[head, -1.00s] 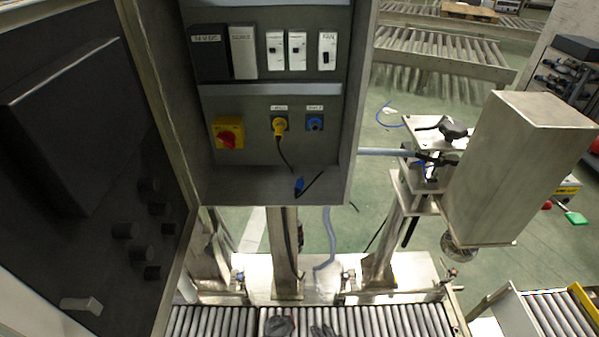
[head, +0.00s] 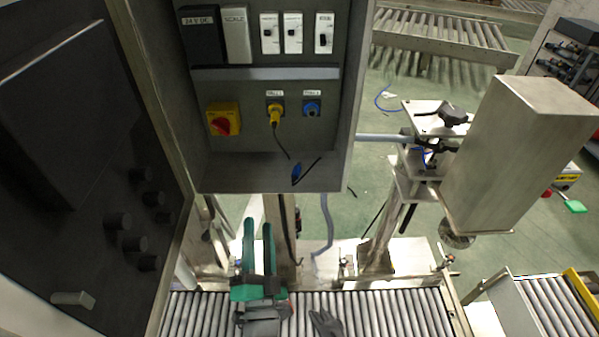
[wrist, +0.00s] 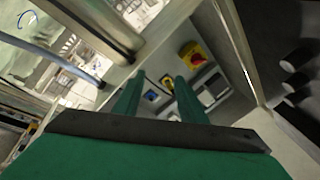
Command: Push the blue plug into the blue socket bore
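The blue plug (head: 296,172) lies on the floor of the open cabinet, with a dark cable running from it. The blue socket (head: 312,109) is on the cabinet's back panel, right of a yellow plug (head: 275,114) seated in its own socket. No plug is in the blue socket. My gripper (head: 258,226) has green fingers, is open and empty, and is below and in front of the cabinet. In the wrist view its fingers (wrist: 156,97) are apart, with a small blue part (wrist: 151,96), seemingly the socket, seen between them.
A red and yellow switch (head: 223,119) sits left of the sockets. The dark cabinet door (head: 90,150) stands open at left. A roller conveyor (head: 380,315) runs below, with a dark glove-like item (head: 326,323) on it. A metal box on a stand (head: 510,150) is at right.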

